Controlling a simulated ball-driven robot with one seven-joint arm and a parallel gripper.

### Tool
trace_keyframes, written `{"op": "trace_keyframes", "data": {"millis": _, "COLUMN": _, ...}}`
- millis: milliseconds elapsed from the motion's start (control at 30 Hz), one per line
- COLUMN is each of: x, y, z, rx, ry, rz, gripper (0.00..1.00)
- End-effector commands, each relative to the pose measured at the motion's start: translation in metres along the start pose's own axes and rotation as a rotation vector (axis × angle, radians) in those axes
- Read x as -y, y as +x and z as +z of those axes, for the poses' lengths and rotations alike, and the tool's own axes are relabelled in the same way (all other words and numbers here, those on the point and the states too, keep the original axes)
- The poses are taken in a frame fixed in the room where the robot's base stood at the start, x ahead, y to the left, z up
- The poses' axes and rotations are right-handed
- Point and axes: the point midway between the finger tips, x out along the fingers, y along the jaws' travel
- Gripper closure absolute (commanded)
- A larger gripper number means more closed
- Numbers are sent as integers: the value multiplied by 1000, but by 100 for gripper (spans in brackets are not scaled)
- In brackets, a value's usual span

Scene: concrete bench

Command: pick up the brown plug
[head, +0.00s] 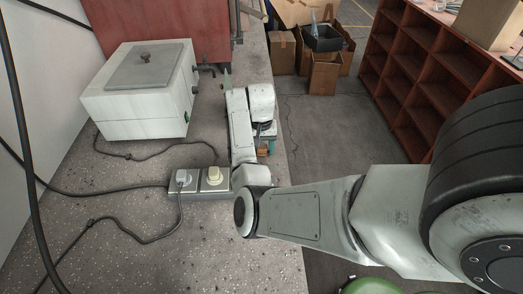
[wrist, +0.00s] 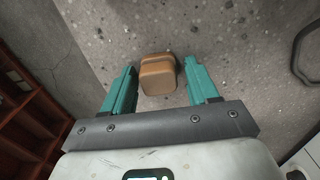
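The brown plug (wrist: 158,76) is a small rounded brown block on the speckled grey bench in the wrist view. It lies between the two teal fingers of my gripper (wrist: 160,66), which is open. A gap shows on the right side of the plug, and the left finger is very close to it; I cannot tell if they touch. In the head view my arm hides most of this spot. Only a small brown patch of the plug (head: 263,152) shows beside a teal finger near the bench's right edge.
A power strip (head: 213,192) with a grey and a cream plug sits left of my arm. A white box (head: 150,92) with a brown-knobbed lid stands farther back. Dark cables cross the bench. Cardboard boxes (head: 325,75) and a red-brown shelf (head: 425,70) stand beyond the bench edge.

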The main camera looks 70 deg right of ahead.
Motion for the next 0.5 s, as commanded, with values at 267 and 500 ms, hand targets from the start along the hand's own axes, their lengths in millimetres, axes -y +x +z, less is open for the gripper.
{"op": "trace_keyframes", "data": {"millis": 267, "x": 0, "y": 0, "z": 0, "rx": 0, "ry": 0, "rz": 0, "gripper": 68}}
{"op": "trace_keyframes", "data": {"millis": 500, "x": 0, "y": 0, "z": 0, "rx": 0, "ry": 0, "rz": 0, "gripper": 91}}
